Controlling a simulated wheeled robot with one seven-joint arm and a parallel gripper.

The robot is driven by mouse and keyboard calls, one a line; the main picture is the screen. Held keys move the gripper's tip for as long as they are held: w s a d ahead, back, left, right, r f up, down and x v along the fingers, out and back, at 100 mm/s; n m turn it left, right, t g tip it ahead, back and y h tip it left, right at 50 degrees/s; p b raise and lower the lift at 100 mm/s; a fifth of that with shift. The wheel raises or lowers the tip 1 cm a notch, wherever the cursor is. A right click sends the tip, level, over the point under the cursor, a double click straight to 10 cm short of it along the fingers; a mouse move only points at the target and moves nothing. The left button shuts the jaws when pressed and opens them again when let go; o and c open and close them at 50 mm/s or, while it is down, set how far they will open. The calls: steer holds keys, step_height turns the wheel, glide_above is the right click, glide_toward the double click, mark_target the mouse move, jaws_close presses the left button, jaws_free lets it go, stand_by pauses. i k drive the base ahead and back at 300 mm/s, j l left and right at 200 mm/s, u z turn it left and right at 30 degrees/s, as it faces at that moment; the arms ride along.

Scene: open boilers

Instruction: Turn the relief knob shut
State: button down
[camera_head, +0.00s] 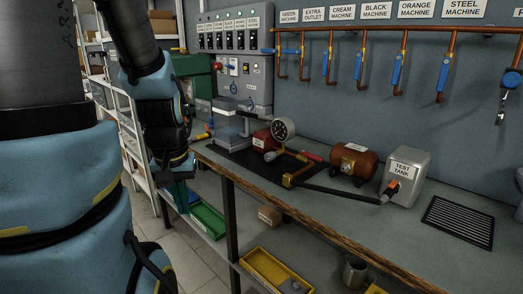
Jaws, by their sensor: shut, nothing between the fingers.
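No part in view is clearly labelled as the relief knob, and I cannot tell which small fitting it is. A pressure gauge (283,129) with a white dial stands on a copper pipe assembly (288,180) on the bench. A red handle (311,156) shows beside it. A black hose runs from the assembly to an orange-ended fitting (391,188) on the grey test tank (405,168). My gripper (178,186) points down at the left, off the bench's left end, apart from these fittings. It is small and dark there; it is shut and empty.
The wood-edged bench (330,232) runs to the lower right. A copper tank (353,162) and a black grille (458,221) are on it. Blue-handled valves (397,70) hang along the wall. A switch panel (232,60) is behind. Yellow (272,272) and green (207,221) trays sit below.

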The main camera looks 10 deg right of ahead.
mark_target(271, 156)
steer(key=l+u, duration=0.25)
steer(key=u, duration=0.15)
steer(key=l+u, duration=0.2)
steer(key=u, duration=0.2)
steer(key=k+l+u, duration=0.1)
steer(key=u, duration=0.3)
steer(key=l, duration=0.1)
